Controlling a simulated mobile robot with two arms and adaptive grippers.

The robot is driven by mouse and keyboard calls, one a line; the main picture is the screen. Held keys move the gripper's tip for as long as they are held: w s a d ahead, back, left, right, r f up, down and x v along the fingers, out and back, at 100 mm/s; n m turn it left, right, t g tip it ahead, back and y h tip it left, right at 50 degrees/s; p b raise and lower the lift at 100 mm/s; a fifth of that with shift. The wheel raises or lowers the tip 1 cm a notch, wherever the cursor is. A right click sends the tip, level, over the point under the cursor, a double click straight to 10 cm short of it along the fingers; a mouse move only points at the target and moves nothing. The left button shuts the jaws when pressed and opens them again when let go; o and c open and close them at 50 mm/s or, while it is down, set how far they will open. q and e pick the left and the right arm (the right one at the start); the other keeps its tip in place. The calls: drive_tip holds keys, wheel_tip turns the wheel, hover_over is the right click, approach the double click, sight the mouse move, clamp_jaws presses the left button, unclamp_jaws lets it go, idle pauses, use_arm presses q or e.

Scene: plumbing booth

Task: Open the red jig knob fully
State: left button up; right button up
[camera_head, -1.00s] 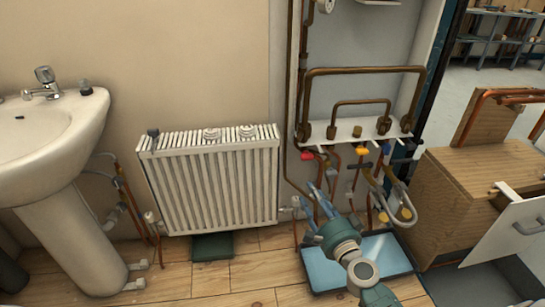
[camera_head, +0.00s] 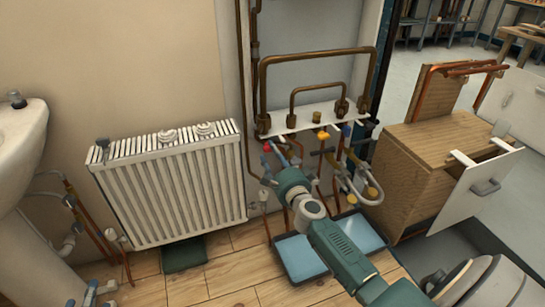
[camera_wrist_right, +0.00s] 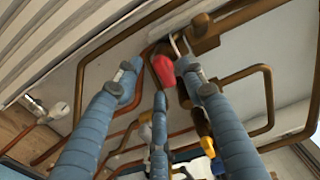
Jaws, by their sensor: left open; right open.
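The red jig knob (camera_head: 267,147) shows as a small red spot under the left end of the white pipe shelf in the head view, beside my right gripper's (camera_head: 275,152) blue fingertips. In the right wrist view the red knob (camera_wrist_right: 164,72) is just beyond and between the spread fingertips of my right gripper (camera_wrist_right: 159,80). The right gripper is open; I cannot tell if any finger touches the knob. My left gripper (camera_head: 88,293) shows its blue fingers at the bottom left edge of the head view, open and far from the knob.
A yellow knob (camera_head: 323,135) and a blue one (camera_head: 346,131) sit further right along the white shelf (camera_head: 290,124). Copper pipes surround them. The radiator (camera_head: 175,195) is to the left, a wooden cabinet (camera_head: 400,185) to the right. A blue tray (camera_head: 300,262) lies on the floor.

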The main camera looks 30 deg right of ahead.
use_arm(q)
drive_tip(key=shift+w+r, duration=0.15)
drive_tip(key=shift+r, duration=0.15)
use_arm(e)
drive_tip(key=shift+w, duration=0.2)
clamp_jaws()
